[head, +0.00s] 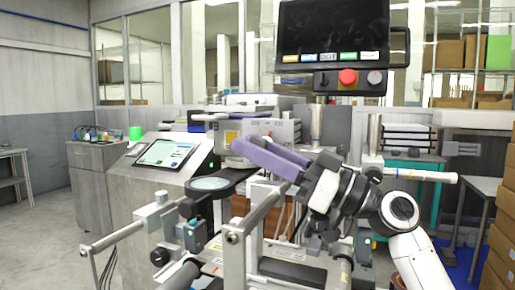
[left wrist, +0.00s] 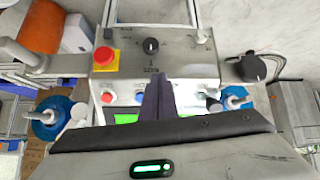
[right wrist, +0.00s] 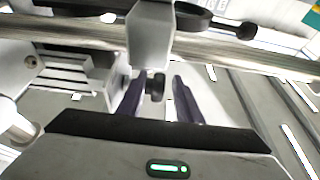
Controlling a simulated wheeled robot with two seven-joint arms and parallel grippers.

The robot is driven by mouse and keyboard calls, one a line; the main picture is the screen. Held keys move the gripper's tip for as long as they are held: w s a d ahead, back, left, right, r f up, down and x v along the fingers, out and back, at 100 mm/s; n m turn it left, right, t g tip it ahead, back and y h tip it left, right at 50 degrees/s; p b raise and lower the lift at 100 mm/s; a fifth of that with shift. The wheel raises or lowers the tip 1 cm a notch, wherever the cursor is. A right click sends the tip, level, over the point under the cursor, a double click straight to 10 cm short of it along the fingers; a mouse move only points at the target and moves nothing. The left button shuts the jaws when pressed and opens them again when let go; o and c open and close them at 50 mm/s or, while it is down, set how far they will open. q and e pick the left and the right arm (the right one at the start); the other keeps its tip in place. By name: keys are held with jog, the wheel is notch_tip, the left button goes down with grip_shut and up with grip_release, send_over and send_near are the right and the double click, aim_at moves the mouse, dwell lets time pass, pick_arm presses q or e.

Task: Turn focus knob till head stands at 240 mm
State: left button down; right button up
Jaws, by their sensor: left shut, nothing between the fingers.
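My right gripper (head: 250,145) reaches in from the right in the head view, its purple fingers apart and pointing up and left. In the right wrist view my right gripper (right wrist: 157,77) is open, with a small dark knob (right wrist: 155,87) showing between its fingers under a pale block (right wrist: 149,36). This may be the focus knob; contact cannot be told. The head's millimetre reading cannot be made out. My left gripper (left wrist: 158,78) is shut and empty, in front of a grey control panel (left wrist: 185,68); I cannot make it out in the head view.
The control panel carries a red button (left wrist: 103,56) and a black dial (left wrist: 151,46). A black-rimmed round lens (head: 210,184) stands left of my right gripper. A metal rail (head: 258,210) runs near it. A screen (head: 333,30) hangs above. Floor at far left is clear.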

jog(key=shift+d, duration=0.15)
jog(key=shift+s+d+f, duration=0.1)
jog(key=shift+d+f, duration=0.05)
jog(key=shift+d, duration=0.15)
jog(key=b+v, duration=0.2)
jog(key=v, duration=0.7)
jog(key=shift+s, duration=0.15)
jog(key=shift+d, duration=0.1)
